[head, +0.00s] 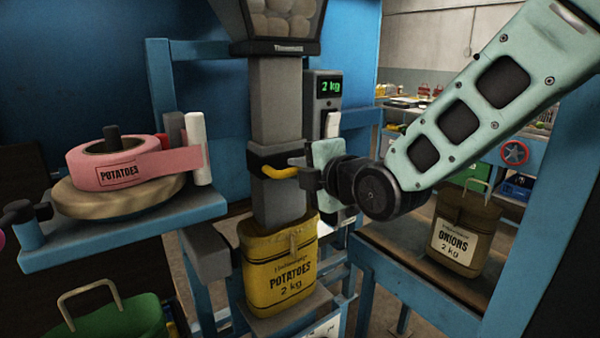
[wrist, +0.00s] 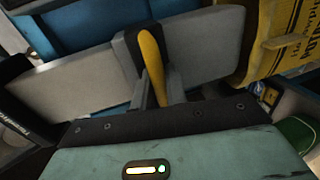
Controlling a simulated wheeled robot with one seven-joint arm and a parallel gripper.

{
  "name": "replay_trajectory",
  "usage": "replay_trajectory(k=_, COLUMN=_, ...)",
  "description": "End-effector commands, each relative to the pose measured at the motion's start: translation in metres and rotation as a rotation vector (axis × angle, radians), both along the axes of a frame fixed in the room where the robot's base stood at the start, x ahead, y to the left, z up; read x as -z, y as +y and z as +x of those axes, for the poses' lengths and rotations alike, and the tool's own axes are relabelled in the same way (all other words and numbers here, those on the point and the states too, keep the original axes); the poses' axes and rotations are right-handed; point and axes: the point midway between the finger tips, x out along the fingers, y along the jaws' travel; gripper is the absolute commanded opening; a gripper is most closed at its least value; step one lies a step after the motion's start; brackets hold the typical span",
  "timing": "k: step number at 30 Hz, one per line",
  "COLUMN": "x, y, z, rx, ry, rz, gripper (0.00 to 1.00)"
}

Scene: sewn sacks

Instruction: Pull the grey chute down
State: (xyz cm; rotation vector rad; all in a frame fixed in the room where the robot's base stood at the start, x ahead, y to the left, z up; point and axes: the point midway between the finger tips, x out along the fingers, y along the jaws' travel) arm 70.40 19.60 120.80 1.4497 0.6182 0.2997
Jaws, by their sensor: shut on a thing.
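The grey chute (head: 276,110) stands upright under the hopper, with a black collar and a yellow handle (head: 280,172) on it. Its lower end meets the top of the yellow potatoes sack (head: 281,270); whether it reaches inside is hidden. My gripper (head: 299,167) is at the collar from the right, shut on the yellow handle. In the wrist view the yellow handle (wrist: 152,62) lies between my fingers (wrist: 153,92), with the grey chute (wrist: 80,82) behind it and the yellow sack (wrist: 277,40) at the upper right.
A hopper (head: 280,22) of potatoes is above the chute. A display (head: 329,88) reading 2 kg is behind it. A pink label roll (head: 110,160) lies on the blue shelf at left. An onions sack (head: 463,228) stands at right. A green container (head: 120,322) is at lower left.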

Motion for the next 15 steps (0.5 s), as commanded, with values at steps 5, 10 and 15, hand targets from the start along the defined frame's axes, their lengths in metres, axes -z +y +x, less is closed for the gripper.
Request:
replay_trajectory(k=5, x=0.0182, y=-0.0003, z=-0.0001, rx=0.0, ry=0.0, rz=-0.001, gripper=0.0)
replay_trajectory(k=10, x=0.0197, y=-0.0004, z=-0.0003, rx=0.0, ry=0.003, rz=-0.002, gripper=0.0)
replay_trajectory(k=15, x=0.021, y=-0.0007, z=-0.0006, rx=0.0, ry=0.007, rz=-0.004, gripper=0.0)
